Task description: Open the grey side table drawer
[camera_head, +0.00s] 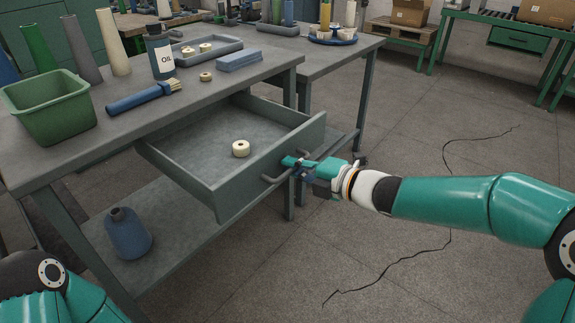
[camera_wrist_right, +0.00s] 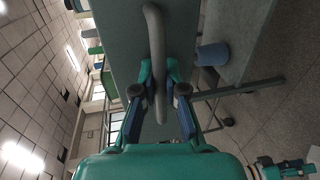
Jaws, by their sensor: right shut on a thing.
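The grey side table drawer (camera_head: 228,196) is pulled well out from under the grey table top (camera_head: 90,140). A small cream ring-shaped piece (camera_head: 240,148) lies inside it. My right gripper (camera_head: 292,166) is at the drawer's front and shut on its bar handle (camera_head: 272,179). In the right wrist view the handle (camera_wrist_right: 155,50) runs between the two fingers of my right gripper (camera_wrist_right: 158,92), with the drawer front (camera_wrist_right: 125,30) behind it. Part of my left arm shows at the bottom left of the head view, but its gripper is out of view.
On the table stand a green bin (camera_head: 50,108), tall cones, an oil bottle (camera_head: 159,52), a brush (camera_head: 140,97) and a blue block (camera_head: 239,60). A blue jug (camera_head: 128,234) stands on the lower shelf.

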